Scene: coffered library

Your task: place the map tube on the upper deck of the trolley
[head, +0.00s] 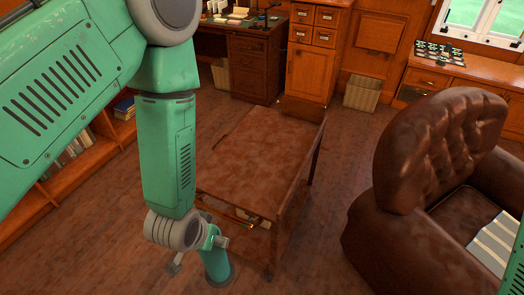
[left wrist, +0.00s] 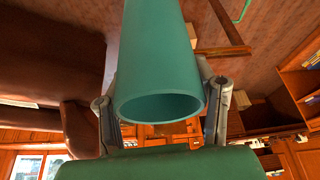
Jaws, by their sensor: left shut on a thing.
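The map tube (head: 217,266) is a green, hollow cylinder hanging low in front of the trolley, nearer to me. In the left wrist view the tube (left wrist: 160,60) shows its open end between the two grey fingers. My left gripper (head: 203,241) is shut on it; in the left wrist view the gripper (left wrist: 162,105) has one finger on each side. The trolley is brown wood, and its upper deck (head: 262,150) looks bare, partly hidden by my left arm. The tube is below the upper deck in the picture, apart from it. My right gripper is not in view.
The trolley's lower deck (head: 238,235) carries a few small items. A leather armchair (head: 430,170) stands close on the right. A desk (head: 250,62), a cabinet (head: 317,60) and a waste bin (head: 361,93) stand behind. A bookshelf (head: 75,165) is at left.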

